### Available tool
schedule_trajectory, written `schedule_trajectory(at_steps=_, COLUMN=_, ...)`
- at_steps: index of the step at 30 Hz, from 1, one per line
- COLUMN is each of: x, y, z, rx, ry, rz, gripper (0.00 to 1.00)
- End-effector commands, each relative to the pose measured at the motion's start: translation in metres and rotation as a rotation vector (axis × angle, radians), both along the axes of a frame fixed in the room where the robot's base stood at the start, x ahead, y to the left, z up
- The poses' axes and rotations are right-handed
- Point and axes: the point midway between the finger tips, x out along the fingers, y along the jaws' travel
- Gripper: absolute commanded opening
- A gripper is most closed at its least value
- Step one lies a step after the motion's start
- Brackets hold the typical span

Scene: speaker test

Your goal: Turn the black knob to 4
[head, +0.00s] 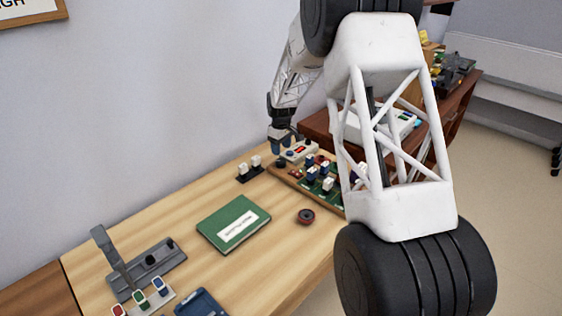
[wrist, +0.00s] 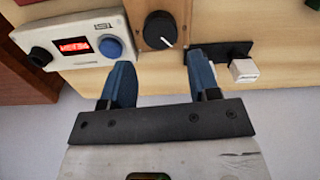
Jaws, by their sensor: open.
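The black knob (wrist: 160,30) is round with a white pointer line and sits on a brown wooden plate in the wrist view. Its line points to the lower right there; no scale numbers can be read. In the head view the knob (head: 281,163) is a small dark shape below my gripper (head: 283,146). In the wrist view my gripper (wrist: 160,63) is open and empty, its two blue fingers apart. The fingertips show below the knob in the picture, one to each side, and do not appear to touch it.
A white box (wrist: 75,45) with a red display and blue button stands left of the knob in the wrist view. A black plate with a white switch (wrist: 243,70) is right.

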Motion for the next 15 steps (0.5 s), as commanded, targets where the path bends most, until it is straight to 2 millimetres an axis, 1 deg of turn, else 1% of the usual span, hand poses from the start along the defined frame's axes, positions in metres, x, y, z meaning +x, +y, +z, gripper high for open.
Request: schedule_trajectory(at_steps=15, x=0.000, y=0.000, z=-0.057, rx=0.000, ry=0.001, rz=0.000, gripper=0.56)
